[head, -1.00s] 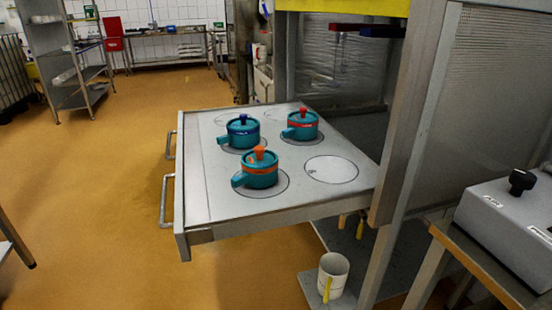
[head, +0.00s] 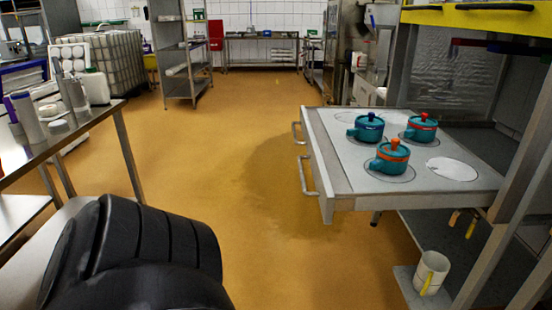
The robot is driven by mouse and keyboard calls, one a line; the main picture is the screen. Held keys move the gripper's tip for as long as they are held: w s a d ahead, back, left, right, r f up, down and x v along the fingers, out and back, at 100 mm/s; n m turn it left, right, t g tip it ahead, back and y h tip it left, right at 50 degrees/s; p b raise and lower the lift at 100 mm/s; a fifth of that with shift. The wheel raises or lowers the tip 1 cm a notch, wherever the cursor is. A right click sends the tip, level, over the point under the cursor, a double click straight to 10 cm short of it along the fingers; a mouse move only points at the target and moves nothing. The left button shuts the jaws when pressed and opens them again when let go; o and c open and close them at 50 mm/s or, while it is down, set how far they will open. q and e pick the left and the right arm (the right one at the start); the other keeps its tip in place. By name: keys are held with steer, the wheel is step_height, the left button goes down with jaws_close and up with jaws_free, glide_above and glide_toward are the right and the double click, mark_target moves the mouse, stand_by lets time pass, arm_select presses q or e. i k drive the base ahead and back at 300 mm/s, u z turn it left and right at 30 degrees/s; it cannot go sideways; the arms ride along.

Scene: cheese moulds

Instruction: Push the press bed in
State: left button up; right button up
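The press bed (head: 328,160) is a flat grey slab standing out from the press frame (head: 528,150) on the right of the head view. Two bar handles (head: 304,176) are on its left edge. Three teal moulds sit upright on marked circles: one with a blue knob (head: 366,130), one with a red knob (head: 421,131) and one with an orange knob (head: 390,161). An empty marked circle (head: 452,169) is at the bed's right. Neither gripper shows; only a black part of my own arm fills the lower left.
A white mug (head: 430,272) with a yellow handle stands on a low shelf below the bed. A table (head: 90,125) with bottles is on the left. The orange floor (head: 240,160) left of the bed is clear. Shelving (head: 183,60) stands at the back.

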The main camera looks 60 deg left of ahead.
mark_target(442, 172)
steer(key=k, duration=0.45)
steer(key=u, duration=1.65)
steer(key=i, duration=0.5)
steer(key=z, duration=0.05)
steer(key=k, duration=0.65)
steer(key=z, duration=0.55)
steer(key=i, duration=1.75)
steer(key=u, duration=0.55)
